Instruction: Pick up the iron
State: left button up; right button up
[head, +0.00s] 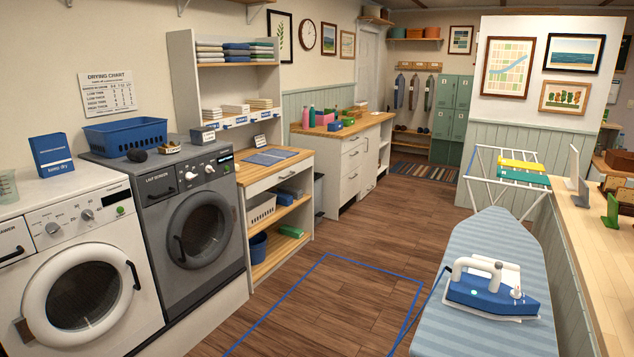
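A blue and white iron (490,288) rests flat on the blue striped ironing board (495,235) at the lower right of the head view. Its white handle arches over the blue body, on the side toward the left and back. A dark blue cord runs from the iron down past the board's left edge. Neither of my grippers shows in the head view, and nothing is touching the iron.
A wooden counter (590,235) runs along the right, close to the board. A drying rack (480,178) with folded cloths stands behind the board. Blue tape (330,255) marks a clear floor area to the left. Washing machines (85,290) line the left wall.

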aim_at(491, 299)
jog(key=l+z, duration=1.35)
jog(key=z, duration=0.15)
